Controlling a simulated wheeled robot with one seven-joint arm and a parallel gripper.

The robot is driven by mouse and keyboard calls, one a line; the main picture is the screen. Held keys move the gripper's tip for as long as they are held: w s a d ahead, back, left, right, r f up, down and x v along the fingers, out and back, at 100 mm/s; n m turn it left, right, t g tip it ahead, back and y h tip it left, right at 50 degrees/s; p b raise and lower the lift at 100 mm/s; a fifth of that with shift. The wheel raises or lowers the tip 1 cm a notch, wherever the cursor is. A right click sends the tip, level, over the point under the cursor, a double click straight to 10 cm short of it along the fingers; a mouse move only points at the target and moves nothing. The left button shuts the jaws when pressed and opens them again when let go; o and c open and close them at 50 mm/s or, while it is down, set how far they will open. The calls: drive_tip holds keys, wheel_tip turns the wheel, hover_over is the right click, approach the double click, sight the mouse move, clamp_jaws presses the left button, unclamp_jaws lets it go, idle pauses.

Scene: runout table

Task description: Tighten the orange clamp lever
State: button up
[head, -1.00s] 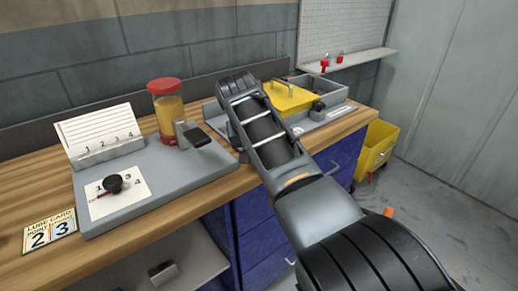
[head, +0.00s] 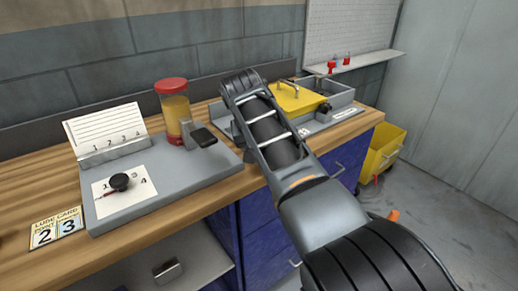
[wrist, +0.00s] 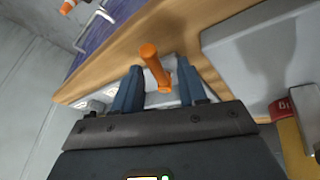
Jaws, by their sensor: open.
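The orange clamp lever (wrist: 153,62) shows in the wrist view, its rounded end towards the camera and its other end down at a pale fixture. My gripper (wrist: 160,82) is open, with one blue finger on each side of the lever. Whether either finger touches it I cannot tell. In the head view my arm hides the gripper and this lever.
The wooden bench (head: 30,185) carries a grey plate with a card holder (head: 105,140), a red-lidded yellow jar (head: 172,105) and a black knob (head: 120,181). A yellow-lidded tray (head: 297,98) stands behind my arm. A yellow bin (head: 382,155) stands on the floor to the right.

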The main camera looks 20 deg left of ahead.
drive_tip(key=v, duration=0.7)
drive_tip(key=shift+s+r, duration=0.1)
drive_tip(key=shift+s, duration=0.05)
idle(0.3)
